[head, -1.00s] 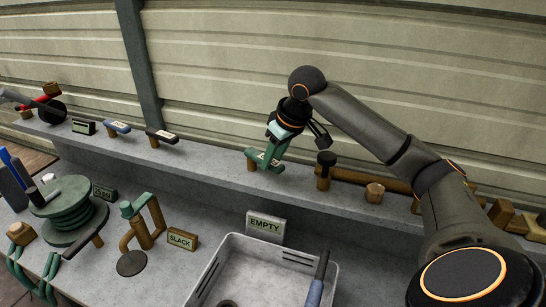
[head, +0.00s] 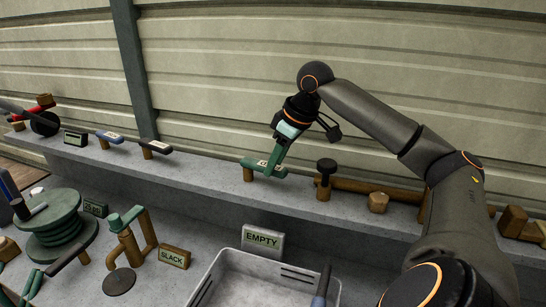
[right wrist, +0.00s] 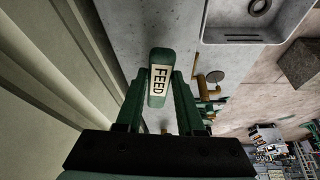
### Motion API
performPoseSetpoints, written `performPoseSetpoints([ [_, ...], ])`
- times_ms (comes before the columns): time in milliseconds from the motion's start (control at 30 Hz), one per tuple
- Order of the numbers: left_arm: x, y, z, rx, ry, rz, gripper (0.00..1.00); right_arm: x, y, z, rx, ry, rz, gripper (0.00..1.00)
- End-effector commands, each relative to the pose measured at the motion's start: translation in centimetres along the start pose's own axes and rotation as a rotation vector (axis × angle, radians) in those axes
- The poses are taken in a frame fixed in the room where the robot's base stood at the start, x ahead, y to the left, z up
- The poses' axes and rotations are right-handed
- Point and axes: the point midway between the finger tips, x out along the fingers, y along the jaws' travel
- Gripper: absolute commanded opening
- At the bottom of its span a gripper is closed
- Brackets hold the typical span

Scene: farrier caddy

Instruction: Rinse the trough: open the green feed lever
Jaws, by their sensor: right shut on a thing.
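The green feed lever (head: 261,166) is mounted on a short wooden post on the raised grey ledge against the wall. In the right wrist view the lever (right wrist: 158,60) carries a white label reading FEED and lies between the two green fingers. My right gripper (head: 272,164) reaches down from above and is shut on the lever near its right end. The fingertips partly hide that end in the head view. The right gripper also shows in the wrist view (right wrist: 159,95). My left gripper is not in view.
A blue lever (head: 110,137) and a black lever (head: 156,146) stand farther left on the ledge. A dark knob (head: 326,166) and wooden pipe are right of the feed lever. Below are a grey tray (head: 225,259), EMPTY sign (head: 263,239), SLACK sign (head: 174,258) and green hose reel (head: 55,222).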

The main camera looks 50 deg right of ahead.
Motion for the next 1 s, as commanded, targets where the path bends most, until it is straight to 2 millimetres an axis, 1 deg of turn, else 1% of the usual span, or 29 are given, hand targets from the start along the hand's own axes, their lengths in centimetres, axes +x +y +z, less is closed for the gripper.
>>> performPoseSetpoints([
  [33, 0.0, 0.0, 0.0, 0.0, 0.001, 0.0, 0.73, 0.0, 0.1, 0.0, -0.004, -0.001, 0.004, 0.0],
  [67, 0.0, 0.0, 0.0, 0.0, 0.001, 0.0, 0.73, 0.0, 0.1, 0.0, -0.004, -0.001, 0.004, 0.38],
  [300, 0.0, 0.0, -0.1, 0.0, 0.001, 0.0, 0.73, -0.1, 0.1, 0.0, -0.003, 0.001, 0.003, 0.65],
  [333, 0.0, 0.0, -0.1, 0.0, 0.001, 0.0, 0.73, -0.1, 0.0, 0.0, -0.003, 0.002, 0.003, 0.68],
  [567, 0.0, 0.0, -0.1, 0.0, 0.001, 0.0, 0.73, -0.1, 0.0, -0.1, -0.002, 0.003, 0.002, 0.68],
  [667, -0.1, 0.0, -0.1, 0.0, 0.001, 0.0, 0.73, -0.6, 0.0, -0.1, -0.002, 0.004, 0.002, 0.68],
  [767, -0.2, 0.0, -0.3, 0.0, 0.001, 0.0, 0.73, -2.0, 0.1, -0.2, -0.002, 0.007, 0.004, 0.68],
  [867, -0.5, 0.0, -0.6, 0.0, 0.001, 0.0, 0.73, -4.1, 0.1, -0.2, -0.002, 0.007, 0.004, 0.68],
  [1000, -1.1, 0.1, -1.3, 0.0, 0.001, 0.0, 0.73, -7.4, 0.1, -0.2, -0.002, 0.006, 0.005, 0.68],
])
